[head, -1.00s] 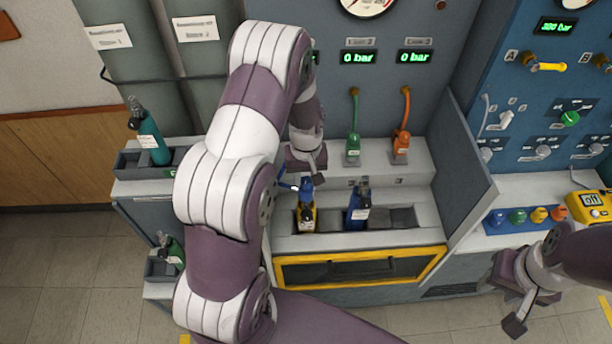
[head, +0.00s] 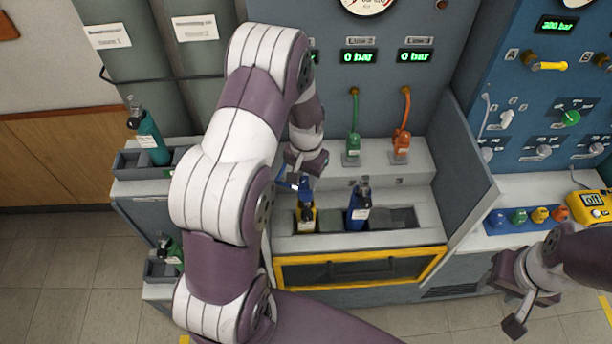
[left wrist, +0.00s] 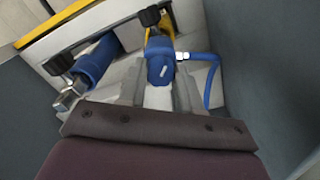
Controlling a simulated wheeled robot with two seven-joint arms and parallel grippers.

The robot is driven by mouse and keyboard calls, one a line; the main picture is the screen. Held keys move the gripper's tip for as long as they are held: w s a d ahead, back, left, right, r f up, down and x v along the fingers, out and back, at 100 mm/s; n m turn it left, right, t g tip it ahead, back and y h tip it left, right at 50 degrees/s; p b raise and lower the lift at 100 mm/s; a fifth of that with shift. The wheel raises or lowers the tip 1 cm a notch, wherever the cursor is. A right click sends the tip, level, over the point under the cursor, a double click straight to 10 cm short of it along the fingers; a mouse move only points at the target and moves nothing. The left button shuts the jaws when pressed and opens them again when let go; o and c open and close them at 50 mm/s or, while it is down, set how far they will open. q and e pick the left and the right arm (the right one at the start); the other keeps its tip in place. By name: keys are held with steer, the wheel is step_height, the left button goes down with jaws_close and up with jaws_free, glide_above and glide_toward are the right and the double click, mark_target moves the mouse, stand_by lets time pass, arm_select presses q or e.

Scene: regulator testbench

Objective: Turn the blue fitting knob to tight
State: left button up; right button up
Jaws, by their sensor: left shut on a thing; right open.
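The blue fitting knob (left wrist: 160,70), with a small white mark, sits between my left gripper's fingers (left wrist: 160,92) in the left wrist view. A blue hose (left wrist: 212,85) runs from its right side. In the head view my left gripper (head: 301,172) is at the top of the yellow cylinder (head: 306,222), standing in the tray, and partly hides the blue fitting. It is shut on the knob. The knob's tightness cannot be read. My right gripper (head: 507,308) is open and empty at the lower right, away from the bench.
A blue cylinder (head: 359,212) with a black valve stands just right of the yellow one. Green (head: 353,142) and orange (head: 402,140) hose fittings stand behind. A grey side panel (head: 462,160) bounds the right. Teal cylinder (head: 152,140) stands left.

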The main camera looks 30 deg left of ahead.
mark_target(306, 179)
arm_select(q)
steer(key=shift+m, duration=0.3)
steer(key=o, duration=1.1)
steer(key=shift+c, duration=0.2)
steer(key=shift+r, duration=0.1)
steer(key=shift+w+r, duration=0.1)
steer(key=shift+r, duration=0.25)
step_height(306, 179, up, 12)
steer(key=b, duration=0.3)
